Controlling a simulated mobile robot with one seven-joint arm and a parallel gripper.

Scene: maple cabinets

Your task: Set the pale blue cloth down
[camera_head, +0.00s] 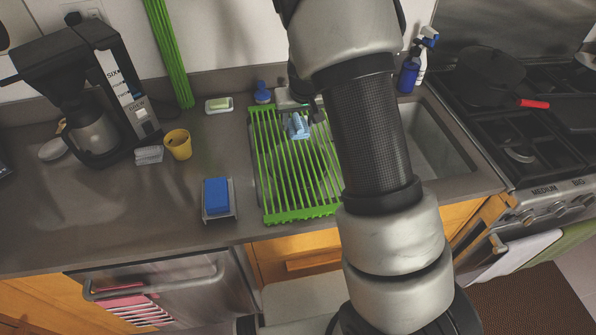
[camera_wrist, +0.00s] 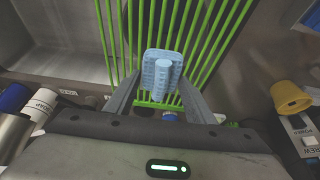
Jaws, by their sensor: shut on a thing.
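The pale blue cloth (camera_head: 298,126) shows in the head view over the far part of the green drying rack. My gripper (camera_wrist: 160,88) is shut on the cloth. In the head view, my arm hides part of the rack and most of the gripper. The green rack (camera_head: 270,171) lies over the sink, with its bars behind the cloth in the wrist view. I cannot tell whether the cloth touches the bars.
A blue sponge in a holder (camera_head: 217,197), a yellow cup (camera_head: 178,144) and a coffee maker (camera_head: 97,100) stand left of the rack. A soap dish (camera_head: 219,104) is behind. Spray bottles (camera_head: 410,72) stand back right, near the stove (camera_head: 520,120). The front-left counter is clear.

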